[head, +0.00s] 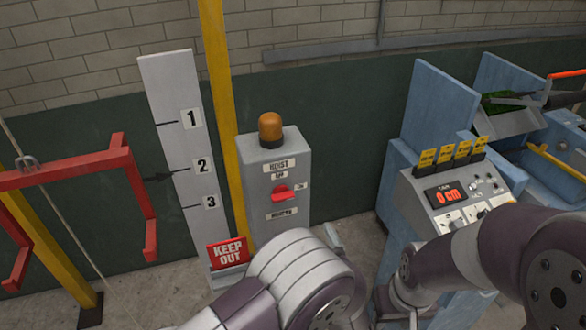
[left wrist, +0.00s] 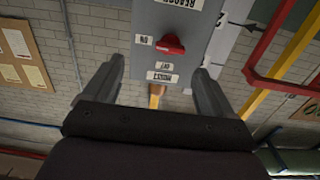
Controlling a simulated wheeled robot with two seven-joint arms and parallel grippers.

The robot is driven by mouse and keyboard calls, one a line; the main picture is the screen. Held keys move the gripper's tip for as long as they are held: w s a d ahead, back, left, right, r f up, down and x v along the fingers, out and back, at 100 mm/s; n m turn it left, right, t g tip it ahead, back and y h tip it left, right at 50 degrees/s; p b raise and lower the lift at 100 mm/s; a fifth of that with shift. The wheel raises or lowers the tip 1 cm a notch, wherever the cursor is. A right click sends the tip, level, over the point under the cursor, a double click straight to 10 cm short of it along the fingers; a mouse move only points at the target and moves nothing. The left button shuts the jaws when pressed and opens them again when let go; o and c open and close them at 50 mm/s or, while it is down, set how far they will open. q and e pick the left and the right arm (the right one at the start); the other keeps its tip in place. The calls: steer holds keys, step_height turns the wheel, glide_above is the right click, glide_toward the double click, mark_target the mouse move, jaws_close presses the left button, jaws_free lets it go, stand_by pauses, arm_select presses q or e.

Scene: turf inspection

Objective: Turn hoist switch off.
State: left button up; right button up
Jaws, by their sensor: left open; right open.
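The grey hoist switch box (head: 252,184) stands in the middle of the head view, with an amber lamp (head: 270,130) on top. Its red knob (head: 284,192) lies roughly level, toward the ON label at its right; the OFF label is above the knob. The left wrist view shows the box upside down, with the red knob (left wrist: 171,45) beyond and between the fingertips. My left gripper (left wrist: 159,68) is open, empty and apart from the knob. My left arm mostly hides that gripper in the head view. My right gripper (head: 388,302) is low at right, partly hidden and away from the box.
A red KEEP OUT sign (head: 228,252) and a numbered white board (head: 175,120) stand left of the box. A red frame (head: 70,178) hangs farther left. A yellow post (head: 222,100) rises behind. A blue machine with a control panel (head: 450,195) stands at right.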

mark_target(284, 200)
arm_select(q)
steer(key=x, duration=0.7)
steer(key=a+r+b+x, duration=0.1)
steer(key=x, duration=0.3)
steer(key=shift+w+a, duration=0.15)
steer(key=shift+a, duration=0.05)
steer(key=shift+s+a+r, duration=0.2)
steer(key=shift+s+a, duration=0.1)
steer(key=shift+a, duration=0.25)
steer(key=c, duration=0.4)
steer(key=shift+w+d, duration=0.1)
steer(key=shift+d, duration=0.15)
steer(key=c, duration=0.7)
steer(key=shift+o, duration=0.2)
steer(key=shift+f, duration=0.1)
arm_select(e)
steer(key=shift+s+a+f, duration=0.2)
steer(key=shift+s+a, duration=0.3)
steer(key=shift+a, duration=0.3)
